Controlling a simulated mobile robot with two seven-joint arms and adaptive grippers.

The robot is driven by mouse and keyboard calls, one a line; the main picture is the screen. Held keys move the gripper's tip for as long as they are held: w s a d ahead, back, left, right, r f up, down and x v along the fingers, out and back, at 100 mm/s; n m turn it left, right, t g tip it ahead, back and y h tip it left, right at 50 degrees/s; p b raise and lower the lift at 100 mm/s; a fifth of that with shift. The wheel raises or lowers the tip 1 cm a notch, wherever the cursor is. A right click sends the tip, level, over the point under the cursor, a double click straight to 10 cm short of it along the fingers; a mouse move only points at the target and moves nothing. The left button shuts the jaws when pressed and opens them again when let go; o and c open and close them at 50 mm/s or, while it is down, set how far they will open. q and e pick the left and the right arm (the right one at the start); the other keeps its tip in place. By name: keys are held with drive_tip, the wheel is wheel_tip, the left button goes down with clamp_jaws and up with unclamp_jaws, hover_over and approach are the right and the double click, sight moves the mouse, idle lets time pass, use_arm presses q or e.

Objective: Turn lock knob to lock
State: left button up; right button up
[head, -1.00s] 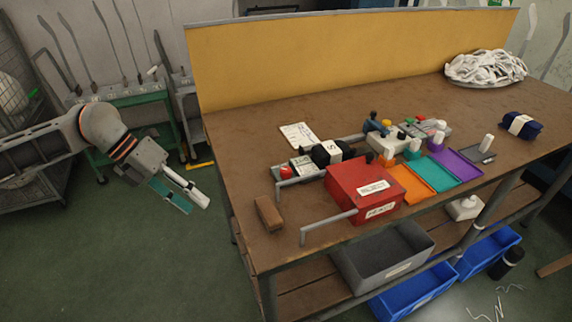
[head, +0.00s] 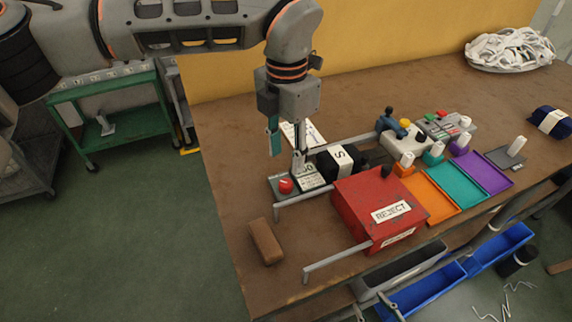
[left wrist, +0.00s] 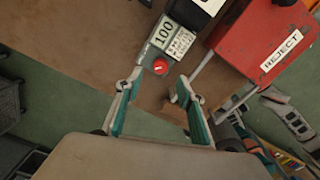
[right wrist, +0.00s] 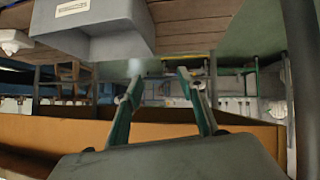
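The red REJECT box (head: 365,218) stands on the table. A dark knob (head: 386,171) sits on its top; I take this as the lock knob. In the left wrist view the box (left wrist: 262,42) is at the upper right, with the dark knob at the top edge. My left gripper (head: 287,152) points down, left of the box and apart from the knob, near the red button (head: 285,186). It is open and empty in the left wrist view (left wrist: 160,82). My right gripper (right wrist: 158,85) is open and empty, low near the shelf.
A brown block (head: 265,242) lies near the front left edge. Orange, teal and purple trays (head: 484,171) are right of the box. A grey bin (right wrist: 100,32) shows in the right wrist view.

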sight(286, 182)
use_arm(q)
drive_tip(key=f, duration=0.2)
drive_tip(key=shift+s+f, duration=0.25)
drive_tip(key=shift+f, duration=0.15)
wheel_tip(286, 182, down, 4)
drive_tip(key=shift+r+b, duration=0.2)
drive_tip(key=shift+b, duration=0.25)
drive_tip(key=shift+f, duration=0.35)
drive_tip(key=shift+w+f, duration=0.1)
drive_tip(key=shift+f, duration=0.05)
use_arm(e)
drive_tip(key=shift+s+a+f, duration=0.15)
drive_tip(key=shift+s, duration=0.05)
use_arm(q)
clamp_jaws()
use_arm(e)
drive_tip(key=shift+s+f, duration=0.15)
drive_tip(key=shift+f, duration=0.05)
